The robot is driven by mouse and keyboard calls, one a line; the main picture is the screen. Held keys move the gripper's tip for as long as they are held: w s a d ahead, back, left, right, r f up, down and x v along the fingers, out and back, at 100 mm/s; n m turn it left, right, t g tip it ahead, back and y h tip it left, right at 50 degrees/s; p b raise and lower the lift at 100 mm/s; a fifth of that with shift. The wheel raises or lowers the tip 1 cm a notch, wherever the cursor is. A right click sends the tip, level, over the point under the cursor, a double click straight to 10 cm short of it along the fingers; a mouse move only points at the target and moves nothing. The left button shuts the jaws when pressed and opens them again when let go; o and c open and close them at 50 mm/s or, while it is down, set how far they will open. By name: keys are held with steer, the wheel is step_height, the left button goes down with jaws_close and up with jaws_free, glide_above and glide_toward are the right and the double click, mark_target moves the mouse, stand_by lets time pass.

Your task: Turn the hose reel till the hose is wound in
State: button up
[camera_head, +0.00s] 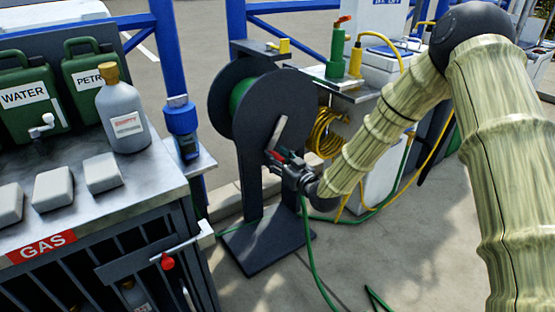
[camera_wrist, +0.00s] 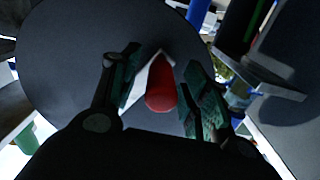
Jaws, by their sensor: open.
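The hose reel (camera_head: 262,107) is a dark drum on a dark stand, with green hose showing between its two discs. In the wrist view its flat disc (camera_wrist: 75,60) fills much of the picture. A light crank arm ends in a red handle (camera_wrist: 161,86). My gripper (camera_head: 284,160) is at the lower front of the disc. In the wrist view my gripper (camera_wrist: 160,92) is open, with one green-padded finger on each side of the red handle and gaps visible. Green hose (camera_head: 308,250) trails from the reel onto the ground.
A counter (camera_head: 120,200) with green cans and a grey bottle (camera_head: 122,115) stands at left above a gas cage with a red-knobbed latch (camera_head: 167,262). A blue post (camera_head: 170,50) rises beside it. A pedestal with a coiled yellow hose (camera_head: 328,133) stands behind the reel at right.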

jaws_close()
steer(key=s+a+r+m+p, duration=0.3)
steer(key=a+r+m+p, duration=0.2)
steer(key=r+m+p, duration=0.6)
steer(key=w+d+r+m+b, duration=0.3)
steer(key=d+r+m, duration=0.2)
steer(key=m, duration=0.9)
steer(key=shift+w+d+r, duration=0.2)
steer(key=shift+d+r, duration=0.2)
steer(key=shift+r, duration=1.1)
